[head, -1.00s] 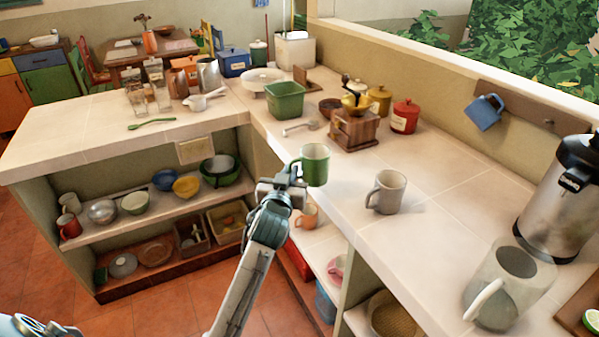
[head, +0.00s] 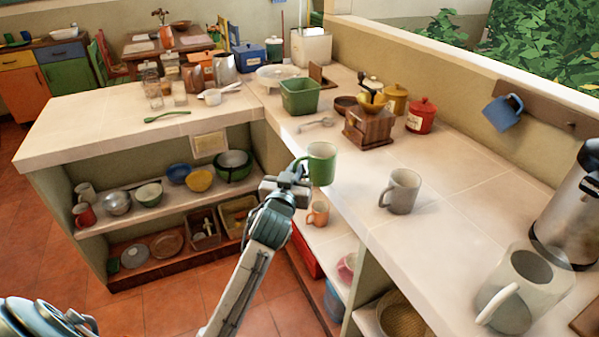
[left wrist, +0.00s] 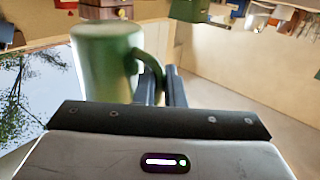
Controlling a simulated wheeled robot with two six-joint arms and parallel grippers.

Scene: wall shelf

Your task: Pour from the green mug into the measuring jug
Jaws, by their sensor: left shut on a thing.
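The green mug (head: 321,165) is upright, held in the air at the counter's front edge in the head view. My left gripper (head: 297,172) is shut on its handle, on the mug's left side. In the left wrist view the mug (left wrist: 103,62) stands beyond the gripper body, with the two dark fingers (left wrist: 162,84) at its handle. The mug's contents cannot be made out. The measuring jug (head: 532,293), see-through with a white handle, stands on the counter at the lower right, well apart from the mug. My right gripper is not in view.
A grey mug (head: 402,191) stands on the counter between the green mug and the jug. A steel flask (head: 570,215) stands behind the jug. A wooden grinder (head: 368,128) and a green tub (head: 300,97) are farther back. Open shelves lie below the counter.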

